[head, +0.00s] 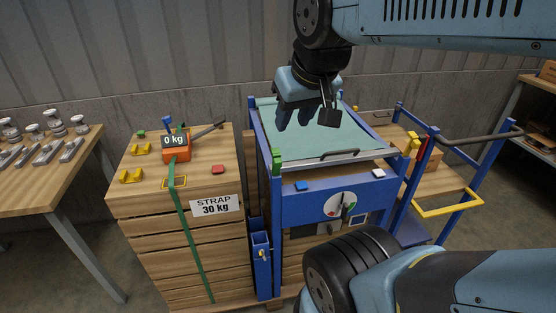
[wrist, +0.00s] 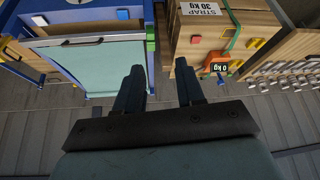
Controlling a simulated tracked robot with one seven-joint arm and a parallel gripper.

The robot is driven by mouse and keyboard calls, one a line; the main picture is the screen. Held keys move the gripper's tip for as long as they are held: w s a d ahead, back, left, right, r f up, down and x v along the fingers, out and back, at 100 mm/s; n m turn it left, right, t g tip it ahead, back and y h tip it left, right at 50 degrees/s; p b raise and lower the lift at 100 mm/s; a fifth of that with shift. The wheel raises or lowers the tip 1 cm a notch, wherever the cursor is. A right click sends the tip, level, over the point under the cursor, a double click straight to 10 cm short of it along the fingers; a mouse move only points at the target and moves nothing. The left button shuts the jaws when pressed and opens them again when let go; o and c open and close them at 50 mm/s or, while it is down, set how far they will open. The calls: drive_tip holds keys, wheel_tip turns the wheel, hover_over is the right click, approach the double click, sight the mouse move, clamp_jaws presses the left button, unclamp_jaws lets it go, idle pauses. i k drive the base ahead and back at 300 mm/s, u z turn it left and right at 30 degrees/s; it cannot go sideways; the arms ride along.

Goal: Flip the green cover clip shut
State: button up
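The green cover clip (head: 276,158) stands upright at the front left corner of the blue-framed cart, beside the pale green cover (head: 335,128). In the wrist view the green clip (wrist: 150,38) shows near the top, just beyond the left finger. The cover lies flat across the cart top, with a dark handle (head: 339,155) along its front edge. My gripper (head: 292,123) is above the cover, behind the clip and slightly right of it. In the wrist view its two fingers (wrist: 159,72) are apart with nothing between them. I see no contact with the clip.
A wooden crate (head: 135,200) with an orange strap tool (head: 176,152) stands left, across a narrow gap.

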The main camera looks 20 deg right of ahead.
sight(277, 162)
drive_tip(key=z, duration=1.2)
drive_tip(key=k, duration=0.7)
drive_tip(key=u, duration=0.25)
